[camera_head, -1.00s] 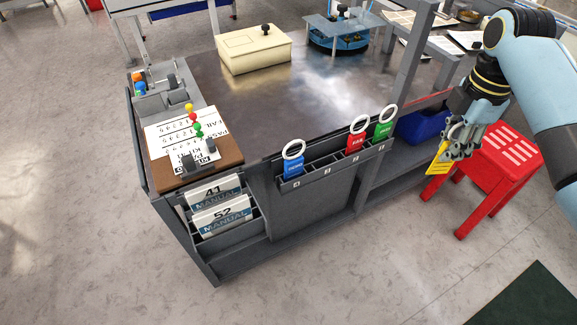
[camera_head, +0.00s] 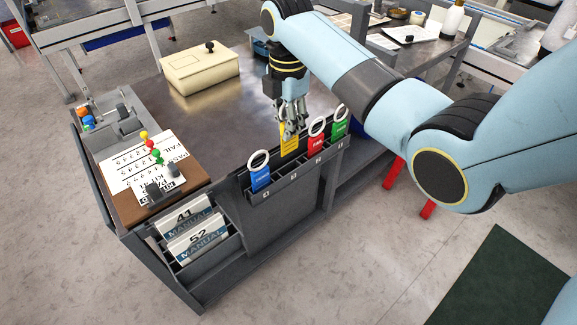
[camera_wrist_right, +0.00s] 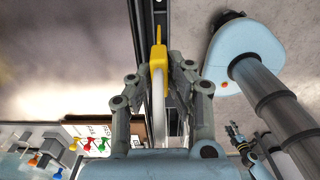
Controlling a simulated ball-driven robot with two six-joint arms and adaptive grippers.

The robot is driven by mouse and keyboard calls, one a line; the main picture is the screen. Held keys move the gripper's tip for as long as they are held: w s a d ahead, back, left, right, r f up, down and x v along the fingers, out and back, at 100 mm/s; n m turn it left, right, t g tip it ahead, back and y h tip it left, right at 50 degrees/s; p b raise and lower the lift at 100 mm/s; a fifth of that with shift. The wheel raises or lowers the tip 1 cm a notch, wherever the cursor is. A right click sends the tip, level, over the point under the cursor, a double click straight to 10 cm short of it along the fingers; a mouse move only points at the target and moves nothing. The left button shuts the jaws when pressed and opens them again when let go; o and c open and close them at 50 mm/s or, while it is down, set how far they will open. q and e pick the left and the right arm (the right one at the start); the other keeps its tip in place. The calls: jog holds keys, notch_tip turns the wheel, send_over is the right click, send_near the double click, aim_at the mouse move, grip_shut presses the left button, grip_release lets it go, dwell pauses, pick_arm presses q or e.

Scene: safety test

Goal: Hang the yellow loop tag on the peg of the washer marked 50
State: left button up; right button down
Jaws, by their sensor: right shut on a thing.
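My right gripper (camera_head: 292,122) is shut on the yellow tag (camera_head: 288,144), above the dark rack on the bench's front side. The yellow tag also shows edge-on between the fingers of the right gripper (camera_wrist_right: 160,75) in the right wrist view. In the head view the tag hangs between the blue tag (camera_head: 260,176) and the red tag (camera_head: 315,146), over or at the rack (camera_head: 293,178); I cannot tell whether it touches the rack. The fingers hide its loop. No washer marked 50 and no peg for it can be made out.
A green tag (camera_head: 340,131) stands at the rack's right end. Manuals marked 41 (camera_head: 184,215) and 52 (camera_head: 197,240) stand in a holder at left. A cream box (camera_head: 200,69) and a board with coloured pins (camera_head: 150,172) are on the bench (camera_head: 210,115).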

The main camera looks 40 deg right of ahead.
pick_arm(q)
jog(key=shift+s+f+b, duration=0.4)
jog(key=shift+s+f, duration=0.1)
jog(key=shift+f, duration=0.1)
pick_arm(e)
notch_tip(320, 180, down, 9)
jog(key=shift+s+r, duration=0.1)
jog(key=shift+r, duration=0.05)
jog(key=shift+f, duration=0.25)
jog(key=c, duration=1.3)
grip_release()
jog(key=shift+r, duration=0.1)
pick_arm(q)
jog(key=shift+f, duration=0.15)
pick_arm(e)
jog(key=shift+o, duration=0.2)
jog(key=shift+b, duration=0.5)
jog(key=r+p, duration=0.1)
jog(key=r, duration=0.3)
jog(key=r+p, duration=0.1)
jog(key=r, duration=0.4)
jog(key=shift+d+r, duration=0.2)
jog(key=shift+r, duration=0.1)
pick_arm(q)
jog(key=shift+w+r, duration=0.2)
jog(key=shift+r, duration=0.65)
pick_arm(e)
jog(key=shift+s+r, duration=0.1)
jog(key=shift+r, duration=0.45)
